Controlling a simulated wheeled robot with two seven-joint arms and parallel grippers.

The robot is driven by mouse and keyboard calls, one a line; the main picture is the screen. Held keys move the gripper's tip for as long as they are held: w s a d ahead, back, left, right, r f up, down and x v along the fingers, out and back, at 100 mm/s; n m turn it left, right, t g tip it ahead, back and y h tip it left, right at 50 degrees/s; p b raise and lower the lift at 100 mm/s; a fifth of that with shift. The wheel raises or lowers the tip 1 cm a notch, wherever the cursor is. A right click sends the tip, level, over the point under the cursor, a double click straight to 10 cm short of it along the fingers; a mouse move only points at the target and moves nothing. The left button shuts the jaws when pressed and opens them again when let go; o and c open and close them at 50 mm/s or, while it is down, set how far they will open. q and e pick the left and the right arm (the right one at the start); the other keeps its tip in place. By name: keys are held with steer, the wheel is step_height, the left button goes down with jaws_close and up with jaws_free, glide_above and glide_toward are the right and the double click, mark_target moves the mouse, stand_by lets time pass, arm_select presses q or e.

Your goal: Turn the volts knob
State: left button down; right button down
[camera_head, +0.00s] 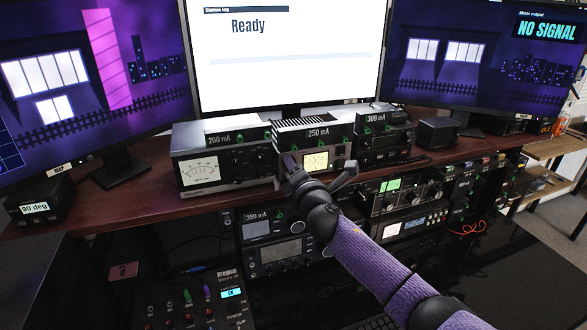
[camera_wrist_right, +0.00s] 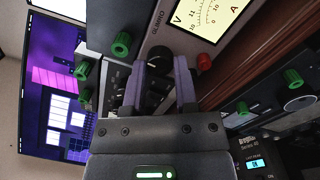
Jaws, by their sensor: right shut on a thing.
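A device with a small pale-yellow meter (camera_head: 318,159) stands in the middle of the desk, below a 250 mA tag. My right gripper (camera_head: 292,165) reaches up from the lower right to the front of that device, left of the meter. In the right wrist view its two purple fingers are on either side of a black knob (camera_wrist_right: 160,57) and shut on it. The knob sits next to the meter (camera_wrist_right: 212,14) marked V and A, near the V end. I cannot read any label on the knob, and its lower part is hidden. A red knob (camera_wrist_right: 207,61) is at the meter's other end. My left gripper is not in view.
A white-faced meter unit (camera_head: 205,172) stands left of the device. Black units (camera_head: 385,140) stand on its right. Racks with knobs and screens (camera_head: 405,200) fill the space below the desk edge. The desk's left part (camera_head: 110,205) is mostly clear. The middle monitor (camera_head: 290,60) reads Ready.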

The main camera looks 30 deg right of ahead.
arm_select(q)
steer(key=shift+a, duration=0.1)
arm_select(e)
steer(key=shift+m, duration=0.5)
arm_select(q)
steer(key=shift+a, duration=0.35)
arm_select(e)
steer(key=shift+c, duration=1.9)
jaws_free()
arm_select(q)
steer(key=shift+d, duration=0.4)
